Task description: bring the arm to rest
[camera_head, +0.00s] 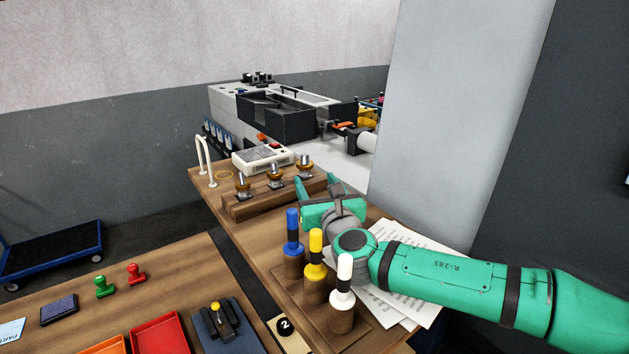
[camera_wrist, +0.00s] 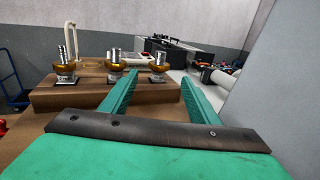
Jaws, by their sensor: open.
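My green arm (camera_head: 445,271) reaches in from the right over the wooden bench. My gripper (camera_head: 318,188) is at its end, behind the blue, yellow and white topped pegs and close to the wooden block with metal fittings. In the wrist view my gripper (camera_wrist: 155,82) shows two green fingers spread apart with nothing between them. The fingers point toward the wooden block (camera_wrist: 85,92), which bears three brass and steel fittings (camera_wrist: 115,64). I cannot tell whether the fingertips touch the block.
Blue (camera_head: 292,228), yellow (camera_head: 316,255) and white (camera_head: 344,285) topped pegs stand upright just left of my arm. Papers (camera_head: 415,312) lie beneath the arm. A pale pillar (camera_head: 445,110) rises behind it. A front table (camera_head: 185,272) holds stamps and trays.

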